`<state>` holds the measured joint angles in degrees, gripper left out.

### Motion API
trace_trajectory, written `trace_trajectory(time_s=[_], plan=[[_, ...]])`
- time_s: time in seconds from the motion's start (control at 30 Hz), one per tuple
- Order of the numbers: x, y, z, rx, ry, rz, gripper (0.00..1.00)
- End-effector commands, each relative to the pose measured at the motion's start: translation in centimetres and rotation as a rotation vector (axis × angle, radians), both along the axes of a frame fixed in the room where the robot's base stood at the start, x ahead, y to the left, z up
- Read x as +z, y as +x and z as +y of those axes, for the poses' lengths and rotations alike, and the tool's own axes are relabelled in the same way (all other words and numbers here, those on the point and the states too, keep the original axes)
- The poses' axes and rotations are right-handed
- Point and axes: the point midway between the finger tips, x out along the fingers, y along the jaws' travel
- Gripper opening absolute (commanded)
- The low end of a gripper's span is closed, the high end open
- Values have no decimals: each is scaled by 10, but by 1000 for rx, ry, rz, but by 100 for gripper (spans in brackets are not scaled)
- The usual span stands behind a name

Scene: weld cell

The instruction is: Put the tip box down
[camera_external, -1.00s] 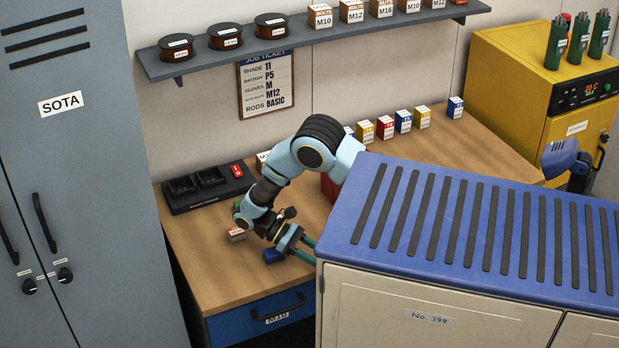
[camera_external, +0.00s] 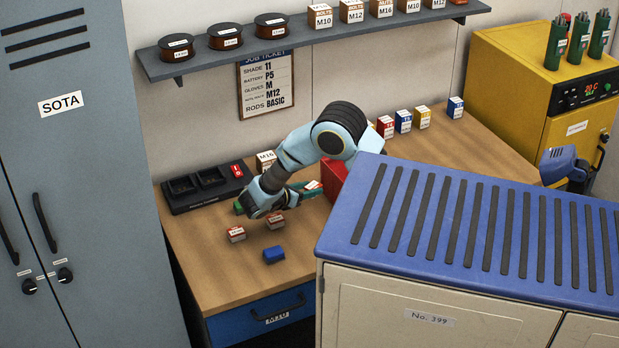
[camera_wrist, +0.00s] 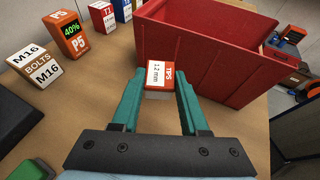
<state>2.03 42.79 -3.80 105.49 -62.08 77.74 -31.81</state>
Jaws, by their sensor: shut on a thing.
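The tip box (camera_wrist: 158,76), white and red with a "1.2 mm" label, sits between the teal fingertips of my gripper (camera_wrist: 160,88) in the wrist view. My gripper is shut on it. In the external view my gripper (camera_external: 304,190) is over the bench, just left of the red bin, with the tip box (camera_external: 313,185) at its tips. In the wrist view the box is in front of the bin's near wall, outside the bin; I cannot tell its exact height above the bench. Two similar red-and-white boxes (camera_external: 236,234) (camera_external: 275,222) stand on the bench.
The red bin (camera_wrist: 205,55) stands close beyond the fingers. An M16 bolts box (camera_wrist: 36,66) and an orange P5 battery (camera_wrist: 68,36) stand to the left. A blue item (camera_external: 273,254) lies near the bench front; a black charger (camera_external: 205,188) is at left. The bench (camera_external: 225,275) is bare front left.

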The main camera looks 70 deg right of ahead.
Motion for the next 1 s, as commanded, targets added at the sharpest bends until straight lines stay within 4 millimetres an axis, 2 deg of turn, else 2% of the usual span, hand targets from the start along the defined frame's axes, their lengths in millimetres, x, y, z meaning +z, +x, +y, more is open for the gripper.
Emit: trace_trajectory(time_s=[0.1, 0.27, 0.5, 0.9, 0.93, 1.0], plan=[[-18, 0, 0, -1, 0, 4, 0], [-32, 0, 0, -1, -1, 1, 0], [-64, -1, 0, -2, 1, 2, 0], [-72, 0, 0, -3, -1, -2, 0], [-72, 0, 0, -3, -1, -2, 47], [-71, 0, 0, -3, -1, -2, 55]])
